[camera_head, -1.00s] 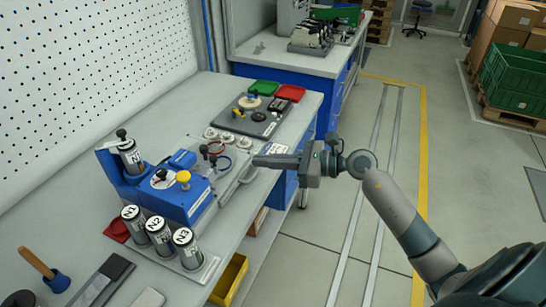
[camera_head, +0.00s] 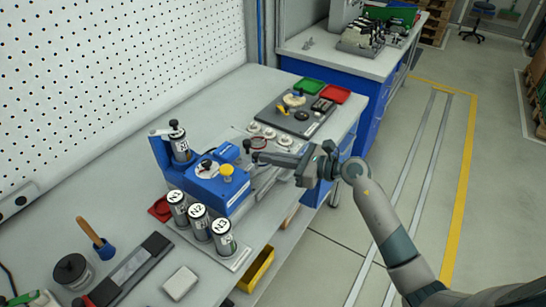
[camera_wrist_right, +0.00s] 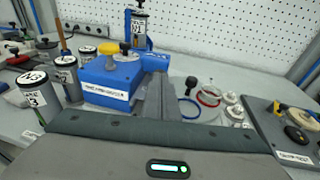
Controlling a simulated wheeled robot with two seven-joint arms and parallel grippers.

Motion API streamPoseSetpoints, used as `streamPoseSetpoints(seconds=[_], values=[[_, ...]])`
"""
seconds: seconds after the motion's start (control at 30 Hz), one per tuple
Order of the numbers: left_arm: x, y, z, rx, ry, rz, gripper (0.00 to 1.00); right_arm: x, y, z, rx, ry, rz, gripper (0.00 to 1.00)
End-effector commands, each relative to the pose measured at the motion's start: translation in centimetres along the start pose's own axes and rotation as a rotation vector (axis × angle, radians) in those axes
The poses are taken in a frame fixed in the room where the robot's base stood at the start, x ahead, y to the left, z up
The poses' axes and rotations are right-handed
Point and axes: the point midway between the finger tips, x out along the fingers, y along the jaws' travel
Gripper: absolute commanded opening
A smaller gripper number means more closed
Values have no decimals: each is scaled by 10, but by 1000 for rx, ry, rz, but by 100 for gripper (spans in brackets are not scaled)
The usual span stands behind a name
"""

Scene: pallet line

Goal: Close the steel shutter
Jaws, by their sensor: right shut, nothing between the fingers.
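A blue unit (camera_head: 222,188) with a yellow knob (camera_head: 227,170) stands on the bench in the head view; the unit also shows in the right wrist view (camera_wrist_right: 108,85). Pale metal parts (camera_head: 264,182) lie along its right side, partly under my gripper. I cannot tell which of them is the steel shutter or how far it is open. A black-knobbed lever (camera_head: 247,146) stands beside the unit. My right gripper (camera_head: 258,157) is shut and empty, its fingers pointing left close to this lever. Contact cannot be told. My left gripper is not in view.
Labelled canisters (camera_head: 198,222) stand in front of the unit, and another (camera_head: 179,145) sits at its back. Clear rings and a grey board (camera_head: 297,118) with parts lie beyond the gripper. A yellow bin (camera_head: 257,268) is below the bench edge.

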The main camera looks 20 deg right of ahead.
Motion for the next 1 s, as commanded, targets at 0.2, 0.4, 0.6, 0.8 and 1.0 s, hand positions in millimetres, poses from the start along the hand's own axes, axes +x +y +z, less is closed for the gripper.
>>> streamPoseSetpoints(seconds=[0.2,0.4,0.6,0.8,1.0], values=[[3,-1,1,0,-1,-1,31,6,-1,0,0,-1,1,0],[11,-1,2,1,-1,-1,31,30,-5,4,-1,-1,1,0],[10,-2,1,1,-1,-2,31,36,-6,7,0,-2,-1,0],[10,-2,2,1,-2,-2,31,36,-6,8,0,-3,-2,0],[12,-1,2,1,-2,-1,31,34,-9,8,-1,-4,-2,0]])
